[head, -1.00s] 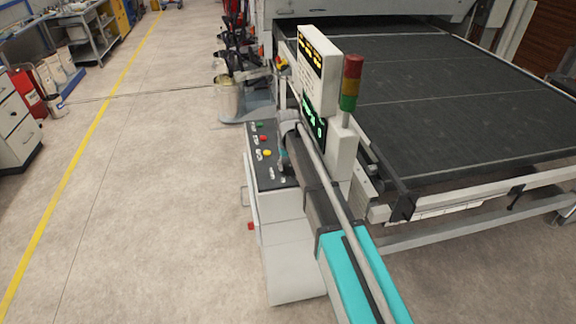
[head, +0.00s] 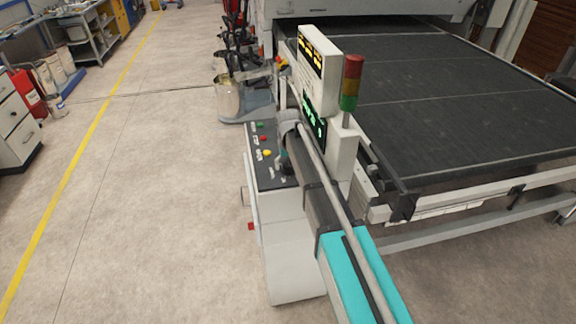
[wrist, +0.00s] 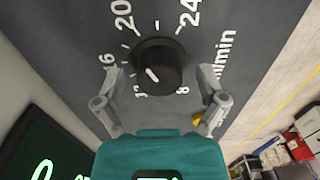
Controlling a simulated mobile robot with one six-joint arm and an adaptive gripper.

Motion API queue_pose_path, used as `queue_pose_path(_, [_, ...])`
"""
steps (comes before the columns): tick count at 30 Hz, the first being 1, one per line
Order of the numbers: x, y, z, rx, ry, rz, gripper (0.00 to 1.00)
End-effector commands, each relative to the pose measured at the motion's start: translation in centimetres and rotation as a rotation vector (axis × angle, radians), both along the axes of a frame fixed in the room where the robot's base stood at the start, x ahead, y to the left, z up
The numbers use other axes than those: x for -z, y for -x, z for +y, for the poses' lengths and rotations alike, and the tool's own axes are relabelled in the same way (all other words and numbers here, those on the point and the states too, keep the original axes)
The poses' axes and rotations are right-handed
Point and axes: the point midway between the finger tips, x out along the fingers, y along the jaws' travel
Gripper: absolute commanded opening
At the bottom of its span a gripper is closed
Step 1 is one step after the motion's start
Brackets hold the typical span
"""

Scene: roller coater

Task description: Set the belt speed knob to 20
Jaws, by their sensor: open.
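The belt speed knob (wrist: 157,65) is round and black on a dark panel in the wrist view. White numbers ring it: 20 at upper left, 24 at upper right, 16 at left, with smaller-looking ones at its near edge. A short white mark on the knob lies on its near side, towards the lower numbers; its exact reading is unclear. My gripper (wrist: 163,92) is open, one finger on each side of the knob, with gaps visible. In the head view my arm hides the knob.
The control panel (head: 262,178) carries coloured buttons on a white cabinet. A display box (head: 317,75) and a red-yellow-green signal tower (head: 351,80) stand close to the arm's right. The wide black conveyor belt (head: 450,90) lies beyond.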

Motion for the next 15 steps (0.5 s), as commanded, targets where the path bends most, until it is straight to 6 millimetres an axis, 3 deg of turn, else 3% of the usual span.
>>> queue_pose_path(15, [-0.01,-0.01,-0.01,-0.049,0.000,0.000,0.91])
